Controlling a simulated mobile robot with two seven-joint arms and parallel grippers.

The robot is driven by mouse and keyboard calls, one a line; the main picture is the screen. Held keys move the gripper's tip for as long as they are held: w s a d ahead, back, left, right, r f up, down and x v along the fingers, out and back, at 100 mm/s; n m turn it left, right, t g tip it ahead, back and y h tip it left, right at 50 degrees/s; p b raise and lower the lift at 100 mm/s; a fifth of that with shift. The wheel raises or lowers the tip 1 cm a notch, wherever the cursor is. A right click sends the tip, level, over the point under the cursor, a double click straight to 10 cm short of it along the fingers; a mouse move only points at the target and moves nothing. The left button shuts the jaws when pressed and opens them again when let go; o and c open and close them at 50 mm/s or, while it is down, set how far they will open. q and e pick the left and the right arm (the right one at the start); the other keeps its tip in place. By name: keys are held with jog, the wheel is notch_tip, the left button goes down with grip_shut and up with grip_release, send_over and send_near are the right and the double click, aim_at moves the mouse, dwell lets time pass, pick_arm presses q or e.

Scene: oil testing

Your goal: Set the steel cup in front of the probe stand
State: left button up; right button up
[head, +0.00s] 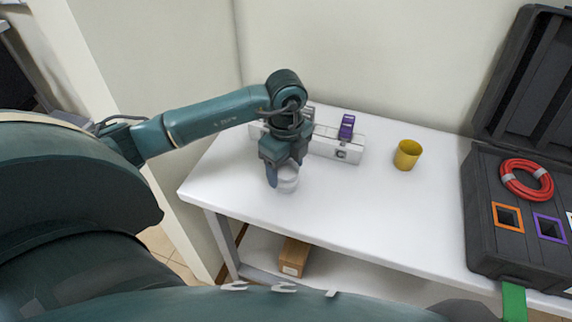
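A pale grey-white cup (288,182), which looks like the steel cup, is upright at the table's left part, in front of a long white stand (322,148). I take this stand for the probe stand; a purple piece (346,127) sits in it. My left gripper (282,174) points down at the cup. One finger lies along the cup's left side; the other is hidden, so its grip cannot be told. Whether the cup touches the table is unclear. My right gripper is not in view.
A yellow cup (407,155) stands right of the stand on the white table (370,210). An open black case (490,220) with a red cable coil (526,180) is at the right. A cardboard box (293,258) is below. The table's front middle is clear.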

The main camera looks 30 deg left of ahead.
pick_arm(q)
jog(key=shift+o, duration=0.4)
jog(key=shift+r, duration=0.45)
notch_tip(320, 180, up, 12)
jog(key=shift+f+p, duration=0.25)
jog(key=shift+p, duration=0.1)
